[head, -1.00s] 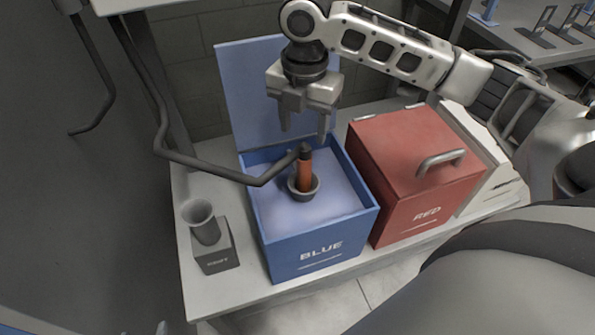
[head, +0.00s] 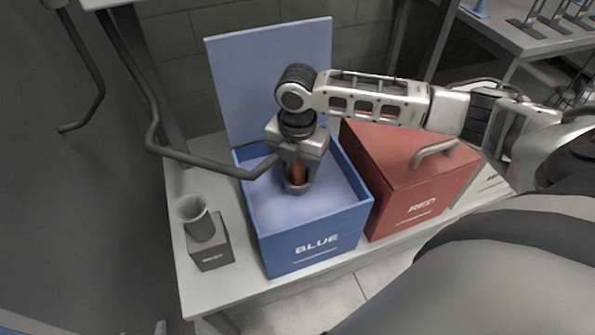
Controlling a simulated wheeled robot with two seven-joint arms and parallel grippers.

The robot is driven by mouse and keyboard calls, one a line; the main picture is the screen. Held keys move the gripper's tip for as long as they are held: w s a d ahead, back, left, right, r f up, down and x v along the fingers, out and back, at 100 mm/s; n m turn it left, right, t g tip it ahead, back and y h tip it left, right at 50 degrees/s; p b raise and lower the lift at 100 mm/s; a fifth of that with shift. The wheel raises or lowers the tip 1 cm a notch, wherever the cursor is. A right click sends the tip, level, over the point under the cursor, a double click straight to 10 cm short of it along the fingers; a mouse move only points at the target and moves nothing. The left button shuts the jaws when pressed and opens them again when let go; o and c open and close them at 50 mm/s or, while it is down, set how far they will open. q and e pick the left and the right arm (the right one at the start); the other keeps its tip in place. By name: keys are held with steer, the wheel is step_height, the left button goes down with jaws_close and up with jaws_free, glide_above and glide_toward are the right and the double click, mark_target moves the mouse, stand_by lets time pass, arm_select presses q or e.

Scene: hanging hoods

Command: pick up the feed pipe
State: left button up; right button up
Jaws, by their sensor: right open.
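The feed pipe looks to be the short orange-brown tube (head: 298,173). It stands upright in a small grey cup (head: 297,187) inside the open blue box (head: 313,245). My right gripper (head: 297,175) points down into the box, with its fingers open around the tube, one on each side. The fingers and the gripper body hide the tube's top and sides. I cannot tell whether a finger touches it. My left gripper is not in view.
A dark bent rod (head: 200,162) hangs from the upper left and reaches over the blue box to the gripper. The box's raised lid (head: 265,80) stands behind. A closed red box (head: 405,185) is at right. A grey flared cup (head: 195,215) stands on a block at left.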

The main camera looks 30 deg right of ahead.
jaws_close()
steer(key=shift+r, duration=0.1)
arm_select(q)
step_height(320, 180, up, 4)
steer(key=p, duration=0.4)
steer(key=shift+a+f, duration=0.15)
arm_select(e)
step_height(320, 180, up, 20)
stand_by(0.4)
